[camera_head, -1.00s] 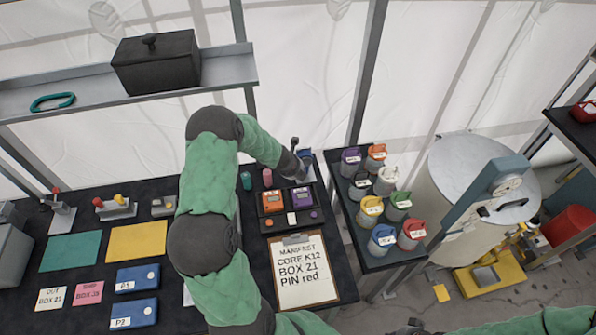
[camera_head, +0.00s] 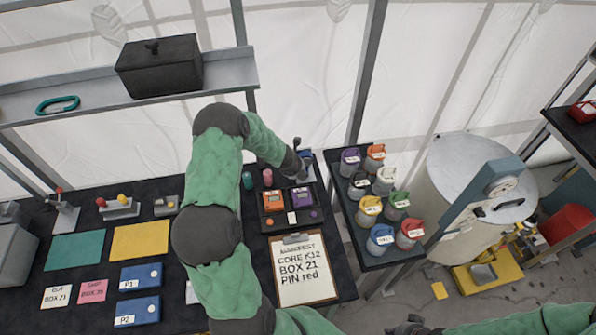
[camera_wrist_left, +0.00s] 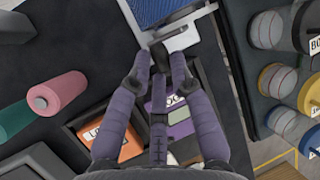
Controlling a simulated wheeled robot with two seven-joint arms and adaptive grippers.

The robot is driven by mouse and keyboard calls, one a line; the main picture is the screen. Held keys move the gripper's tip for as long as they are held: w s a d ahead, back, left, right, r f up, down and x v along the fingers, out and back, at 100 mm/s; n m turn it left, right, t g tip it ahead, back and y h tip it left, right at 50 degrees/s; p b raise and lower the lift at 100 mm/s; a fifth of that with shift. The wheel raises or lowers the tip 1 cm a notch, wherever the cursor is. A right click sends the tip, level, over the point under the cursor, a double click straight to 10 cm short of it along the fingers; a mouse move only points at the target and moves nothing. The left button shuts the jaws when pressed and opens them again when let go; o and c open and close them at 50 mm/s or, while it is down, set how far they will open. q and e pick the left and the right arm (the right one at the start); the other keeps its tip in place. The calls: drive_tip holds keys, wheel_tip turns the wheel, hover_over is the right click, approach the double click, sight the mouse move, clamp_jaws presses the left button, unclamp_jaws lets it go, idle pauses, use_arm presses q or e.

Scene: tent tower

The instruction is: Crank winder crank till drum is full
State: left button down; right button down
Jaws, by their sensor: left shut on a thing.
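The winder (camera_head: 308,170) stands at the back right of the black bench, mostly behind my left gripper. Its blue ribbed drum (camera_wrist_left: 160,10) shows at the top of the left wrist view, next to a pale metal bracket (camera_wrist_left: 180,40). My left gripper (camera_head: 302,170) is at the winder. In the left wrist view its fingers (camera_wrist_left: 160,68) are closed around the small dark crank handle (camera_wrist_left: 158,52), which they largely hide. I cannot tell how full the drum is.
Orange (camera_head: 266,211) and purple (camera_head: 303,198) devices sit in a tray in front of the winder. A manifest clipboard (camera_head: 303,285) lies nearer. Several coloured-lid canisters (camera_head: 370,205) crowd a side table at right. Pink (camera_head: 267,177) and teal (camera_head: 247,180) spools stand just left.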

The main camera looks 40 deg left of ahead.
use_arm(q)
drive_tip(key=shift+w+r+m+g+y+p, duration=0.2)
drive_tip(key=shift+r+g+y+p, duration=0.3)
drive_tip(key=shift+p, duration=1.75)
drive_tip(key=shift+w+r+m+g+y+p, duration=0.1)
drive_tip(key=shift+r+m+g+y+p, duration=0.35)
drive_tip(key=shift+p, duration=1.75)
drive_tip(key=shift+d+g+y+p, duration=0.1)
drive_tip(key=shift+g+y+p, duration=0.35)
drive_tip(key=shift+g+p, duration=0.55)
idle(1.0)
drive_tip(key=shift+g+p, duration=0.25)
drive_tip(key=shift+p, duration=0.15)
idle(0.4)
drive_tip(key=shift+d+r+g+y, duration=0.15)
drive_tip(key=shift+g+y, duration=0.15)
drive_tip(key=shift+y, duration=0.3)
